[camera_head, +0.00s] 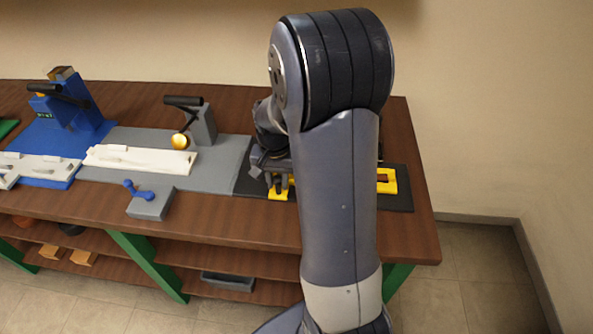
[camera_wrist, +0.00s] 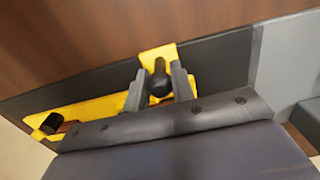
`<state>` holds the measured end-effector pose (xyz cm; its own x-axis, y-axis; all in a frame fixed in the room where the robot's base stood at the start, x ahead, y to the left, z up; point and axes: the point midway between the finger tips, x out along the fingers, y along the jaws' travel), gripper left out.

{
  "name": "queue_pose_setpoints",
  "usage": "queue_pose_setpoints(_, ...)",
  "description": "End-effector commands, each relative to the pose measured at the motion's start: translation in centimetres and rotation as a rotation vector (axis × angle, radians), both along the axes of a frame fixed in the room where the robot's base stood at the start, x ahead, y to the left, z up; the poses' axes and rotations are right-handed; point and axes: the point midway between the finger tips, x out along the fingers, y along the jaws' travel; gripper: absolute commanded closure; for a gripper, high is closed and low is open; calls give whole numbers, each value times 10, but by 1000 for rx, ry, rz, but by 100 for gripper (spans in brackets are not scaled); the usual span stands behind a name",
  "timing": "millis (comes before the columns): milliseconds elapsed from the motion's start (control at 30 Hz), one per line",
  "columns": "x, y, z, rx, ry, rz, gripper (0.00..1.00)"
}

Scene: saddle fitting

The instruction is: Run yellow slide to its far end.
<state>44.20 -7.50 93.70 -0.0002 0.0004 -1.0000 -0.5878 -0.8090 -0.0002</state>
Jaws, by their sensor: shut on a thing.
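The yellow slide (camera_wrist: 158,54) is a small yellow plate with a dark round knob (camera_wrist: 160,84) standing on it, in the wrist view. My gripper (camera_wrist: 159,87) is shut on this knob, one grey finger on each side. In the head view my gripper (camera_head: 277,184) is over the left end of the yellow fixture, and yellow (camera_head: 277,195) shows beneath it. A long yellow strip (camera_wrist: 90,112) runs to the lower left in the wrist view, ending near a black piece (camera_wrist: 52,123). In the head view its right end (camera_head: 387,182) shows beyond my arm; the middle is hidden.
The yellow fixture lies on a dark mat (camera_head: 400,200) on the brown bench (camera_head: 225,225). To the left are a grey fixture (camera_head: 225,165) with a black-handled clamp (camera_head: 200,120) and a white part (camera_head: 140,159), a blue lever (camera_head: 147,192), and a blue fixture (camera_head: 62,135).

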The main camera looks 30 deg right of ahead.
Motion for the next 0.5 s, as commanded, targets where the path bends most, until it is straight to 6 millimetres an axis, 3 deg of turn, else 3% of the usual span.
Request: queue_pose_setpoints(500, -14, -19, 0, -1, 1, -2, 89)
